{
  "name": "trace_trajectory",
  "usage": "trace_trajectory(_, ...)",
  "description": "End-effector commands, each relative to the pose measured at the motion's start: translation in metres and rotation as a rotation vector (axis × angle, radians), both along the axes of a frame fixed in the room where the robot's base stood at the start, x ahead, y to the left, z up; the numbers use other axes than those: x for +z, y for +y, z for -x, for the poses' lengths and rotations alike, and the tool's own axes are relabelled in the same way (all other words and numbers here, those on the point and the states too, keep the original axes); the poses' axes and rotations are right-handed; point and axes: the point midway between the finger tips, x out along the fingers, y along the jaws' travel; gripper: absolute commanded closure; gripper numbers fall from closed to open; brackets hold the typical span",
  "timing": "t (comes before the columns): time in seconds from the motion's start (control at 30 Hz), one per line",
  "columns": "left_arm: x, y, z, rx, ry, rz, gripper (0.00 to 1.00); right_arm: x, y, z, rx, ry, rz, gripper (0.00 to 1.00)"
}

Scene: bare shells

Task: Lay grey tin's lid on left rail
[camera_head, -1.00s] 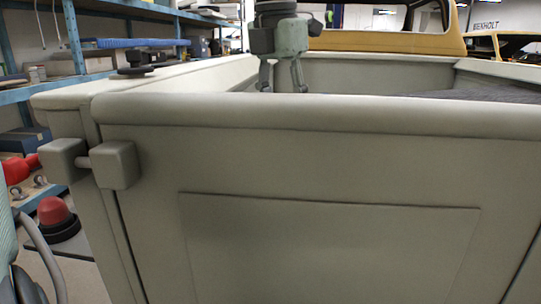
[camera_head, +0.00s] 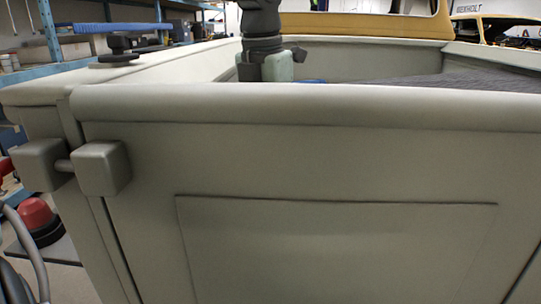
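One of my arms, most likely the left, comes down from the top of the picture. Its gripper (camera_head: 264,68) reaches into the truck bed behind the tailgate (camera_head: 330,165). The fingertips are hidden by the tailgate's top edge, so I cannot see whether it is open or holds anything. The left rail (camera_head: 160,72) runs back from the near left corner. A dark round piece with a blocky knob (camera_head: 119,48) sits on it; I cannot tell if it is a lid. I cannot make out a grey tin. My other gripper is not seen.
A small blue thing (camera_head: 311,81) peeks over the tailgate, right of the gripper. A dark ribbed surface (camera_head: 460,82) lies in the bed at right. Grey latch blocks (camera_head: 102,168) stick out at the left corner. Blue shelving (camera_head: 50,35) stands behind the left rail.

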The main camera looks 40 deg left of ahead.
Motion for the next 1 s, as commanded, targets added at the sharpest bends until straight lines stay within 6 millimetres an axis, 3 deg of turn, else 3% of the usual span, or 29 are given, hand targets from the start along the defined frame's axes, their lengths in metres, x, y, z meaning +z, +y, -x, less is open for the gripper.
trace_trajectory(0.27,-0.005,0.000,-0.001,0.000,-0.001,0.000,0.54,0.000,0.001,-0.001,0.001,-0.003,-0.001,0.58)
trace_trajectory(0.63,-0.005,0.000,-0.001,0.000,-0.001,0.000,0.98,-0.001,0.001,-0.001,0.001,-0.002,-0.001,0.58)
trace_trajectory(0.87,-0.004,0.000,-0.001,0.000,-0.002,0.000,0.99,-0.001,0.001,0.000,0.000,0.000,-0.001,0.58)
trace_trajectory(1.0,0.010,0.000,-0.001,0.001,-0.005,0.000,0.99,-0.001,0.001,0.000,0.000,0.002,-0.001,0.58)
